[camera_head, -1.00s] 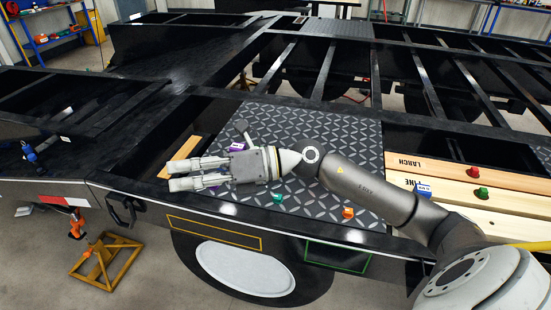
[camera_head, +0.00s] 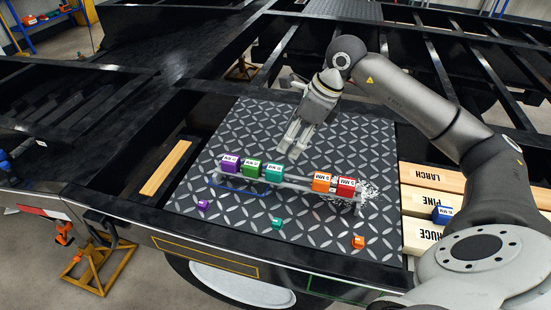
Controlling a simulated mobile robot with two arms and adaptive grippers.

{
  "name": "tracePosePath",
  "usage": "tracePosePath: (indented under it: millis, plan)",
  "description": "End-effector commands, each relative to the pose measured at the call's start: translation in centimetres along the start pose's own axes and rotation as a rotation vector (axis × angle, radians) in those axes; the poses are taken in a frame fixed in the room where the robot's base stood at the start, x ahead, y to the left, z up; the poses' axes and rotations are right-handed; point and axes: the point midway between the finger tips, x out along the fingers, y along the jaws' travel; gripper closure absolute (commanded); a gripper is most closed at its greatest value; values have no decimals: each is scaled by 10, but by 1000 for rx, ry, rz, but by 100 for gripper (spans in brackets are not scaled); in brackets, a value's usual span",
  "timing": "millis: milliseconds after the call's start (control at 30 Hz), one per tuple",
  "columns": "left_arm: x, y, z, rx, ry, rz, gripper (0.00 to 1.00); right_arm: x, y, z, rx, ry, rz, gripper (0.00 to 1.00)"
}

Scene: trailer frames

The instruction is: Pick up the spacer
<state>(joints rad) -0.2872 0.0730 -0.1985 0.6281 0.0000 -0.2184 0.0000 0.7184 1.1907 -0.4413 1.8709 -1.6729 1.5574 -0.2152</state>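A rack (camera_head: 290,184) on the plate holds several labelled coloured spacers: purple (camera_head: 230,163), green (camera_head: 252,168), teal (camera_head: 273,173), orange (camera_head: 321,182) and red (camera_head: 345,187). An empty gap lies between teal and orange. A blue spacer (camera_head: 442,215) with a white label lies apart on the pine plank at the right. My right gripper (camera_head: 294,146) points down toward the plate behind the rack, with its fingers apart and nothing between them. It is far left of the blue spacer. My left gripper is not in view.
The rack stands on a diamond-patterned metal plate (camera_head: 240,127). Small purple (camera_head: 203,204), teal (camera_head: 277,223) and orange (camera_head: 358,241) pieces lie in front of it. A wooden strip (camera_head: 166,168) lies left. Labelled planks (camera_head: 421,206) lie right, partly behind my arm. Dark frame beams surround the plate.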

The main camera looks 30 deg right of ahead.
Motion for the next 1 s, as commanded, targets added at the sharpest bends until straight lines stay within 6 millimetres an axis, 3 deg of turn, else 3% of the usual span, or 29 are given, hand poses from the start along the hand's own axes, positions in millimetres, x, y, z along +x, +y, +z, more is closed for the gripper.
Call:
tracePosePath:
  millis: [167, 300, 500, 733, 900, 1000]
  plan:
    - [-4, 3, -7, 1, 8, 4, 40, 18, 0, -1, 1, 9, 1, 39]
    - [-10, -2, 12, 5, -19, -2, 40, 40, 0, -1, 0, 8, 0, 39]
    - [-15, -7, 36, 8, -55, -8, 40, 56, 0, -1, 0, 7, -1, 39]
    - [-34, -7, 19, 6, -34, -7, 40, 85, 10, -1, 1, 8, 3, 39]
    - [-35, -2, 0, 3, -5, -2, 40, 104, 8, -1, 1, 5, -2, 39]
    - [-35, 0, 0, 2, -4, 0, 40, 107, 7, -2, 0, 5, -3, 39]
